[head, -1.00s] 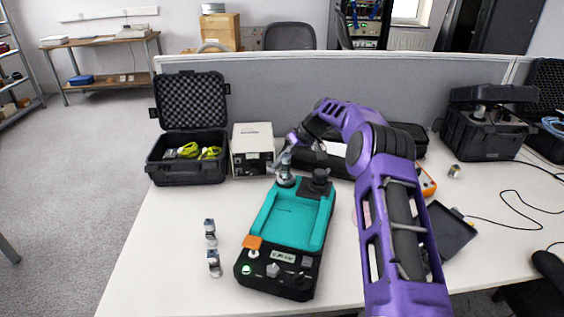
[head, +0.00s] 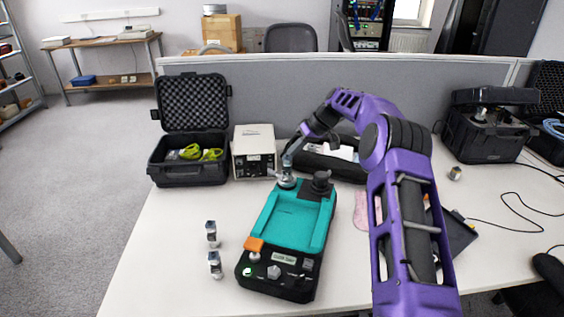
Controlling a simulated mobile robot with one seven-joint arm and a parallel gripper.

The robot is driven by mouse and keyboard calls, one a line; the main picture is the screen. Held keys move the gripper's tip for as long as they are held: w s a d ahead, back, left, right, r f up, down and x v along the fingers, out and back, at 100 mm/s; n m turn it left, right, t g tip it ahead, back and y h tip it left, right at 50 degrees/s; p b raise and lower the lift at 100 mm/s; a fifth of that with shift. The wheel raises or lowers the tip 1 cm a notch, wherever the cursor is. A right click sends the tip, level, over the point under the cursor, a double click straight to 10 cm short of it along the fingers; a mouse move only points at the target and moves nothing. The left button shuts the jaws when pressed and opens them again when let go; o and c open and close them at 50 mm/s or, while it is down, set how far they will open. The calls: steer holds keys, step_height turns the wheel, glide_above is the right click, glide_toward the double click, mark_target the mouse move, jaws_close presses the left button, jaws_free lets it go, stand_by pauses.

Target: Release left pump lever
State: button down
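A teal and black pump-like unit (head: 292,222) lies on the white table in front of me. At its far left corner stands a silver metal fitting (head: 287,180), and a round black knob (head: 321,180) is at its far right corner. I cannot make out clearly which part is the left lever. An orange tab (head: 254,244) sits at the near left corner, beside the front controls. My gripper (head: 289,157), on the purple arm, is just above the silver fitting. It is small and overlaps the fitting, so contact and finger opening cannot be told.
Two small silver pieces (head: 212,234) (head: 215,265) stand left of the unit. A beige instrument box (head: 254,151) and an open black case (head: 187,172) are behind it. A grey divider (head: 300,90) closes the table's back. The table's front left is clear.

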steer(key=p+v, duration=0.1)
steer(key=v, duration=1.1)
steer(key=shift+r+p, duration=0.2)
steer(key=shift+p, duration=0.1)
steer(key=shift+d, duration=0.15)
